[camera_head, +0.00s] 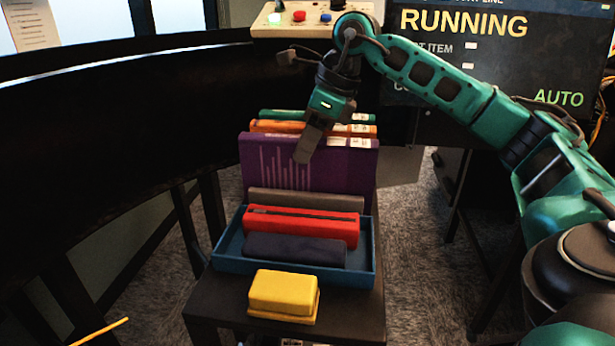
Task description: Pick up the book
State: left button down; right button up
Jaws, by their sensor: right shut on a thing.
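Several books stand upright in a row behind a blue tray: a purple book (345,165) in front, an orange one (275,127) behind it, and a green one (285,115) at the back. My right gripper (308,145) reaches down from above onto the purple book. One finger lies against its front cover, over the pale stripe pattern; the other finger is hidden behind the book. The gripper is shut on the purple book, which looks upright. My left gripper is out of view.
The blue tray (365,279) holds grey, red (300,226) and dark navy (295,249) long items. A yellow block (284,292) lies in front of it on the dark stand. A dark curved barrier (110,120) is left; a control box (310,20) and a screen (465,60) are behind.

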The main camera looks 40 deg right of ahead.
grip_shut()
jog(key=shift+r, duration=0.15)
dwell(0.6)
